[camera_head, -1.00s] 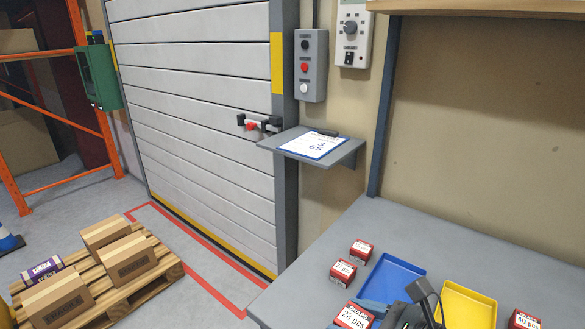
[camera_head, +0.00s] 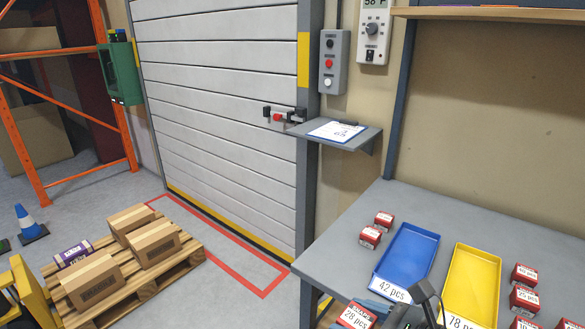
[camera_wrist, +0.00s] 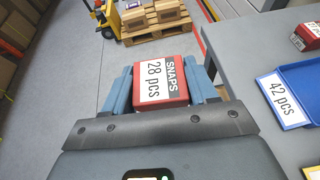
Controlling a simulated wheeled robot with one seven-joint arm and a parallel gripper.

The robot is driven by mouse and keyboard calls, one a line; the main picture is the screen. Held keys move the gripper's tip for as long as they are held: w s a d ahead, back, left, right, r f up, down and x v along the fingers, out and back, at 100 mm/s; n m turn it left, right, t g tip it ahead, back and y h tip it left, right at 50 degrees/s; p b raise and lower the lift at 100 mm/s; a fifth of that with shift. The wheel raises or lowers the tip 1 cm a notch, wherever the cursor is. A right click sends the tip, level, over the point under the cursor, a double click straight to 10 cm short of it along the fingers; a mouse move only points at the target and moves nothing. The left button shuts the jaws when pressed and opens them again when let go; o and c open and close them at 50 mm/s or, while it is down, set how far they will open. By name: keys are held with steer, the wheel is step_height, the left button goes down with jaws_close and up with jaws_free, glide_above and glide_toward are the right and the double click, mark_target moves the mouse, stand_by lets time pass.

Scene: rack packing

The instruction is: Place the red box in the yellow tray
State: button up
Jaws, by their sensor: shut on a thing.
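My gripper (camera_wrist: 162,88) is shut on a red box (camera_wrist: 165,78) labelled SNAPS 28 pcs, its blue fingers on either side. The held box also shows at the bottom of the head view (camera_head: 354,317), partly cut off. In the wrist view it is seen against the floor, beside the table's edge. The yellow tray (camera_head: 493,262), labelled 78 pcs, lies on the grey table, right of my gripper in the head view. Its visible inside is empty.
A blue tray (camera_head: 426,238) labelled 42 pcs lies left of the yellow one, nearer the held box. Two small red boxes (camera_head: 370,237) stand left of it. Several red boxes (camera_head: 523,299) stand right of the yellow tray. A wall shelf (camera_head: 338,134) holds a clipboard. A loaded pallet (camera_head: 190,262) stands on the floor.

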steer(key=shift+w+d+f+m+t+h, duration=0.3)
steer(key=shift+d+f+m, duration=0.2)
steer(key=shift+d+f, duration=0.25)
steer(key=s+d+f+m+t+h, duration=0.1)
steer(key=d+f+m+h, duration=0.3)
steer(key=f, duration=0.4)
steer(key=s+d+f+m+t+h, duration=0.1)
steer(key=d+f+m+t+h, duration=0.2)
steer(key=f, duration=0.5)
steer(key=shift+d+m+h, duration=0.8)
steer(key=shift+d+h, duration=0.4)
steer(key=shift+d, duration=0.25)
steer(key=shift+a, duration=0.15)
